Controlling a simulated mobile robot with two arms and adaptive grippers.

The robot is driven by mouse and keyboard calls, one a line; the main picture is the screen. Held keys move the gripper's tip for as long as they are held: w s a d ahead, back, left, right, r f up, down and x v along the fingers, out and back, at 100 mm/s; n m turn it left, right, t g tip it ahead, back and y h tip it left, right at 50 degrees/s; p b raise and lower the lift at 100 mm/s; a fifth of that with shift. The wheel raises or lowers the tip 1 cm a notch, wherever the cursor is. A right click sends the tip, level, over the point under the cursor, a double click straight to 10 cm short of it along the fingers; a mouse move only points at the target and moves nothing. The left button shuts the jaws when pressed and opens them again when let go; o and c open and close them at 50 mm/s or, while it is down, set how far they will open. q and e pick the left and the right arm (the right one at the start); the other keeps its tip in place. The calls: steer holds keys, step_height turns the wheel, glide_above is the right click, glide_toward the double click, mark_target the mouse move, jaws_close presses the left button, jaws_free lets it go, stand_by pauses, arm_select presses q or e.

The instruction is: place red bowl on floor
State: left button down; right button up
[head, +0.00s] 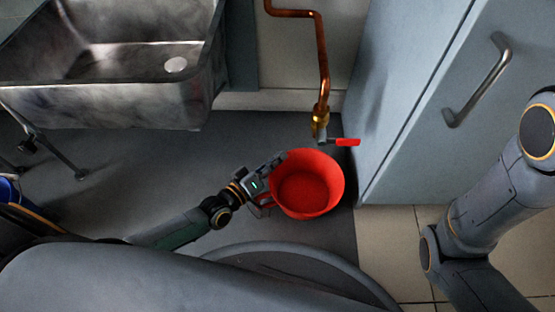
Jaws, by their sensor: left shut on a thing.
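The red bowl (306,186) is round and open side up, in the middle of the head view, just below a copper pipe with a tap. My left gripper (273,180) reaches in from the left and is shut on the bowl's left rim. The bowl appears at or close to the dark grey floor (130,180); I cannot tell whether its base touches. My right arm comes in at the right edge, and its gripper is out of view.
The copper pipe (322,60) ends in a brass tap with a red lever (347,142) close above the bowl. A grey cabinet (410,90) stands to the right. A metal sink (130,90) stands at upper left. Light tiles (395,240) lie at lower right.

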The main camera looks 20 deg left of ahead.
arm_select(q)
steer(key=c, duration=1.9)
jaws_free()
steer(key=shift+f, duration=0.15)
steer(key=o, duration=0.4)
steer(key=p+v, duration=0.5)
steer(key=v, duration=0.7)
steer(key=shift+p, duration=0.4)
